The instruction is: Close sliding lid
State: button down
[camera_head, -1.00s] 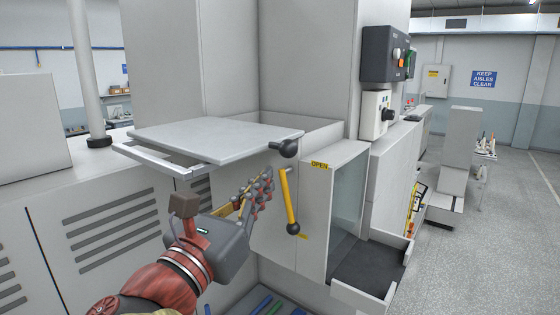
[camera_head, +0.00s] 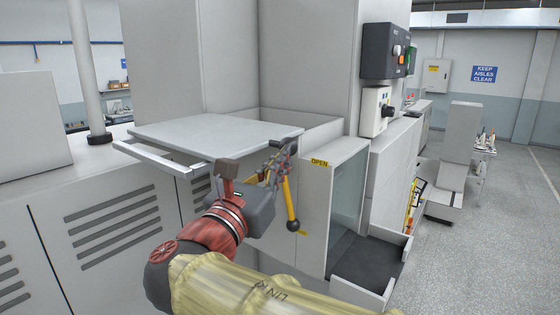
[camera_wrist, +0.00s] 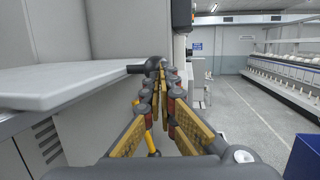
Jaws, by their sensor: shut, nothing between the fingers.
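The sliding lid (camera_head: 215,133) is a flat light-grey panel lying level on top of the grey machine box. A pale rail (camera_head: 160,159) sticks out along its left front side. A black knob (camera_head: 280,144) is at the lid's front right corner; it also shows in the wrist view (camera_wrist: 139,68). My gripper (camera_head: 284,152) is shut and empty, its fingertips right at the knob and partly covering it. In the wrist view the fingertips (camera_wrist: 161,70) overlap the knob's round end. I cannot tell whether they touch it.
A yellow lever (camera_head: 290,200) with a black ball end hangs below the knob, close to my fingers. An OPEN label (camera_head: 319,163) marks the cabinet beside it. A dark open tray (camera_head: 365,262) juts out at lower right. Tall grey panels (camera_head: 230,60) stand behind the lid.

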jog(key=w+d, duration=0.5)
jog(key=w, duration=0.1)
jog(key=w+d+b, duration=0.1)
jog(key=w+d, duration=0.5)
jog(key=w, duration=0.1)
jog(key=w+d+b, duration=0.1)
jog(key=w+d, duration=0.5)
jog(key=w, duration=0.1)
jog(key=shift+r, duration=0.1)
